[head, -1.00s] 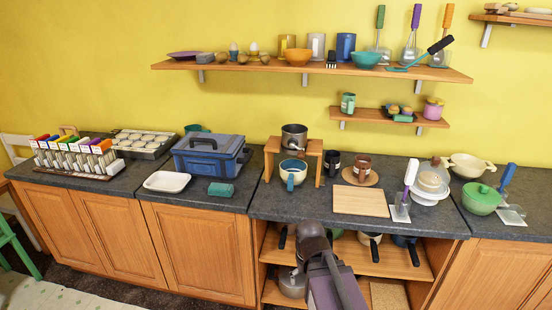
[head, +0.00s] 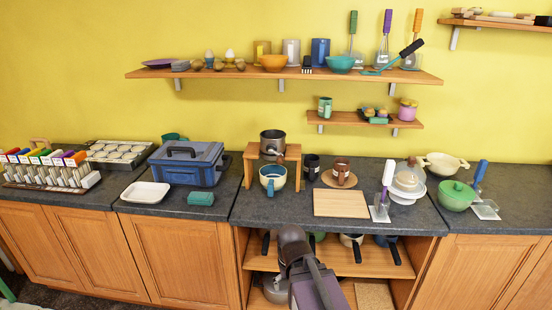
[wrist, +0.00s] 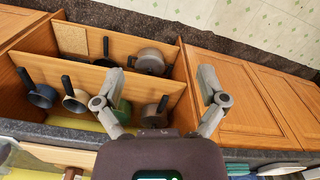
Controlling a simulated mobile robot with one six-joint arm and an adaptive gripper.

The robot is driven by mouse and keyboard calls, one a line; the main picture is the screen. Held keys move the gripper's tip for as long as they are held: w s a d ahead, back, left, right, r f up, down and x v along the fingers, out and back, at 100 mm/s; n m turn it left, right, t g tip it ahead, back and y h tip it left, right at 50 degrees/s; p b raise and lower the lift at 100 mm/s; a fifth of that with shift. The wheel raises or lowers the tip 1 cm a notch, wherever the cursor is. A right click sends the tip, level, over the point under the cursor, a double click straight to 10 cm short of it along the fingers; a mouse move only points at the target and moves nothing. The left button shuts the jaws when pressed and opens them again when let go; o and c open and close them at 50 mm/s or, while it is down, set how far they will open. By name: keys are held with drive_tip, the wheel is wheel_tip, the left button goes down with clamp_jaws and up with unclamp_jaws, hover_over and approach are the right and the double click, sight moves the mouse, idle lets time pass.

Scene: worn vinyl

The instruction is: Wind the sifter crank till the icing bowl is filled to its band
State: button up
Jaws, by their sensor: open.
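The sifter appears to be the dark metal pot-like vessel (head: 272,142) on a small wooden stand (head: 250,156) at the middle of the counter. I cannot make out its crank. A blue-and-cream bowl (head: 267,181) stands beneath it, between the stand's legs; its band and fill level are too small to tell. My gripper (wrist: 160,75) is open and empty in the wrist view, above the open lower shelves in front of the counter. In the head view my arm is low in front of the counter, apart from the stand, and the fingers are hidden. The wrist view shows neither sifter nor bowl clearly.
Dark mugs (head: 311,166) and a cutting board (head: 340,204) are right of the stand. A blue toolbox (head: 187,165), white tray (head: 146,194) and green box (head: 200,198) are left. Pans (wrist: 77,100) fill the lower shelves. A loaded wall shelf (head: 285,73) hangs above.

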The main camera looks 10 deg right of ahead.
drive_tip(key=shift+c, duration=1.2)
drive_tip(key=shift+w+d, duration=0.25)
drive_tip(key=shift+w, duration=0.15)
drive_tip(key=shift+c, duration=0.4)
drive_tip(key=w+d+r+m+t+h, duration=0.1)
drive_tip(key=w+d+r+t+h, duration=0.3)
drive_tip(key=w, duration=0.5)
drive_tip(key=w+d+r+m+t+h, duration=0.1)
drive_tip(key=w+d+r+t+h, duration=0.15)
drive_tip(key=w+d, duration=0.4)
drive_tip(key=w+a+r+n+t, duration=0.2)
drive_tip(key=w+r+t, duration=0.1)
drive_tip(key=w, duration=0.3)
drive_tip(key=w+a+r+n+t+b, duration=0.1)
drive_tip(key=w+a+r+n+t, duration=0.1)
drive_tip(key=w, duration=0.4)
drive_tip(key=w+a+r+n+t, duration=0.2)
drive_tip(key=w+r+n+t, duration=0.1)
drive_tip(key=w+r+t, duration=0.2)
drive_tip(key=shift+w+a+r+t+y+b, duration=0.15)
drive_tip(key=shift+w+a+t+y+b, duration=0.25)
drive_tip(key=shift+w, duration=0.2)
drive_tip(key=shift+w+d, duration=0.1)
